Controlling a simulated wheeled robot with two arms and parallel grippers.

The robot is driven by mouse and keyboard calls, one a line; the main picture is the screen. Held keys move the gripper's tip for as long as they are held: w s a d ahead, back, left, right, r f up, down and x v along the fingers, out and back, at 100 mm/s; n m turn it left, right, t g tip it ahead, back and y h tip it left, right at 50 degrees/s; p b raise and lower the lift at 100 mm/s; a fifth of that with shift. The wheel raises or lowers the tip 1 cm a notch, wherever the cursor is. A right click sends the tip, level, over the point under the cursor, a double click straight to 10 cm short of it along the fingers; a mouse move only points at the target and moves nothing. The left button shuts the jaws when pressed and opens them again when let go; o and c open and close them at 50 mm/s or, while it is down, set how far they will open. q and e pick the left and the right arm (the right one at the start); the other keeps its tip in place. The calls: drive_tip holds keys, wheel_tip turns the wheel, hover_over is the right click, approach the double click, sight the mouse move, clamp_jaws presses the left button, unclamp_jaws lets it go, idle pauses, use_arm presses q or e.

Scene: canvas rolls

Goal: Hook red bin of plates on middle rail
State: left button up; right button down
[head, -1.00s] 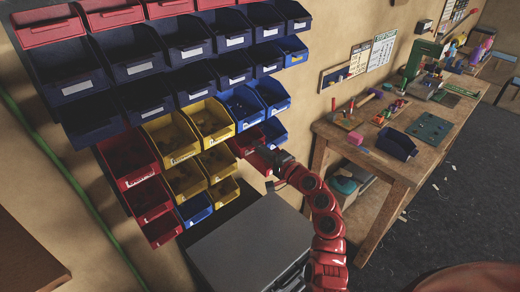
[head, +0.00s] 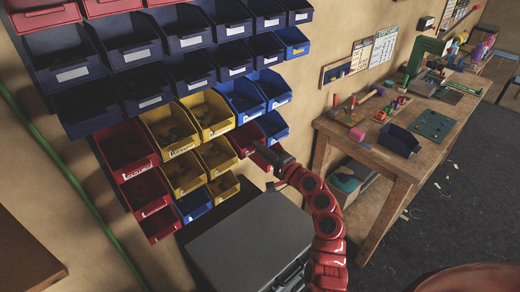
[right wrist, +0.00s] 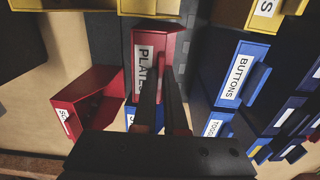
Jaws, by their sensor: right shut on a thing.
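The red bin of plates (head: 245,135) is in the head view at the wall rack, between yellow bins on its left and blue bins on its right. In the right wrist view the red bin (right wrist: 168,42) shows its white PLATES label, partly covered by my fingers. My right gripper (head: 270,153) is shut on this bin's front; its dark fingers also show in the right wrist view (right wrist: 160,105). A dark slatted rack strip (right wrist: 200,45) shows beside the bin. I cannot tell whether the bin's back touches a rail. My left gripper is not in view.
A blue BUTTONS bin (right wrist: 236,75) and another red bin (right wrist: 88,95) are close on either side. Dark blue bins (head: 190,75) fill the rows above.

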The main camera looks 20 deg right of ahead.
drive_tip(key=c, duration=0.9)
unclamp_jaws()
